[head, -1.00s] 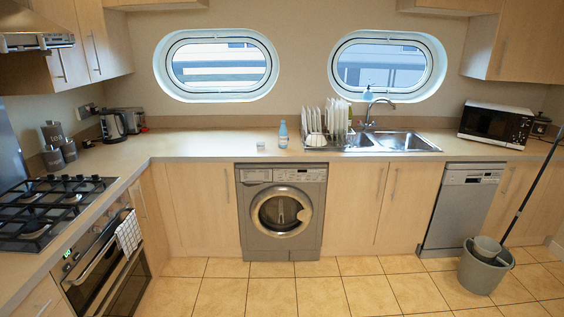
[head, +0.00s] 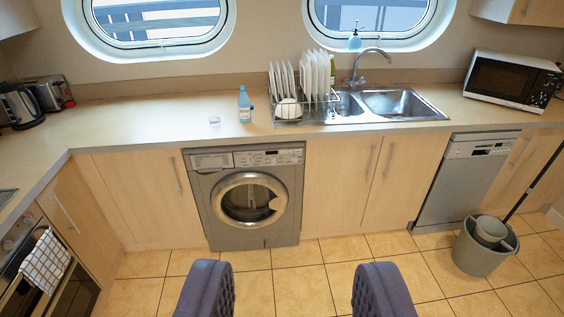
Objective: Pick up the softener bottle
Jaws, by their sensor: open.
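The softener bottle (head: 244,105) is light blue with a pale label and stands upright on the worktop, above the washing machine and left of the dish rack. My gripper (head: 292,290) shows at the bottom of the head view as two dark, padded fingers set wide apart. It is open, with only floor tiles seen between the fingers. It is well short of the bottle and lower in the picture.
The dish rack (head: 303,107) with white plates stands close to the right of the bottle. A small clear cup (head: 214,121) is to its left. The worktop (head: 150,124) further left is clear. A grey bucket (head: 480,252) stands on the floor at right.

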